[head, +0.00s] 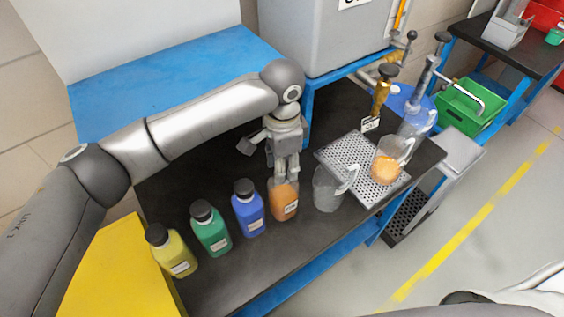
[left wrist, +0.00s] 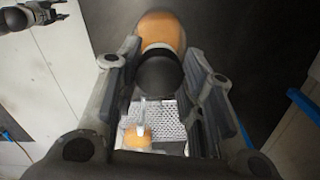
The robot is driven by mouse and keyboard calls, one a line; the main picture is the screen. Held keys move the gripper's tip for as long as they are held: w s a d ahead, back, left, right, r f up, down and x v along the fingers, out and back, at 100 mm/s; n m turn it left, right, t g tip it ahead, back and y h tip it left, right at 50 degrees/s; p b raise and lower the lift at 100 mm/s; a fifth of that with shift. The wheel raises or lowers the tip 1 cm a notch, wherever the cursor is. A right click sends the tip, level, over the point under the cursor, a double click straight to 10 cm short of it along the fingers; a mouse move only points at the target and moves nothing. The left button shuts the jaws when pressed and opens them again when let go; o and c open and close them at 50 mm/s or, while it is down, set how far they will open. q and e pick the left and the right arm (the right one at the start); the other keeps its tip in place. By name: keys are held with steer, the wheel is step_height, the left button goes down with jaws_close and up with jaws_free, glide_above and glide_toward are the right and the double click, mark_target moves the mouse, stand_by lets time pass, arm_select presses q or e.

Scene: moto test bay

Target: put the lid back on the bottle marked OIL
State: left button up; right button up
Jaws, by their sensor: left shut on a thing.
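The orange bottle (head: 284,204) stands at the right end of a row of bottles on the dark bench. It has a white label whose print is too small to read. My left gripper (head: 284,172) is directly above it, pointing down. In the left wrist view, my left gripper (left wrist: 163,85) is shut on a black lid (left wrist: 158,76). The lid lines up with the orange bottle's top (left wrist: 162,28), a pale ring showing between them. I cannot tell whether the lid is seated. Part of what looks like my right gripper (left wrist: 55,12) shows at the wrist view's top left.
Blue (head: 248,210), green (head: 211,231) and yellow (head: 172,252) bottles with black lids stand to the left. A clear jug (head: 327,188) stands close right. Beyond it, a perforated tray (head: 350,158) holds a jug with orange liquid (head: 386,168). The bench's front edge is near.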

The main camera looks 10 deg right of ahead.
arm_select(q)
steer(key=o, duration=1.3)
steer(key=shift+c, duration=0.2)
steer(key=shift+r+p, duration=3.5)
steer(key=shift+p, duration=0.4)
steer(key=shift+c, duration=0.5)
jaws_close()
steer(key=shift+f, duration=0.25)
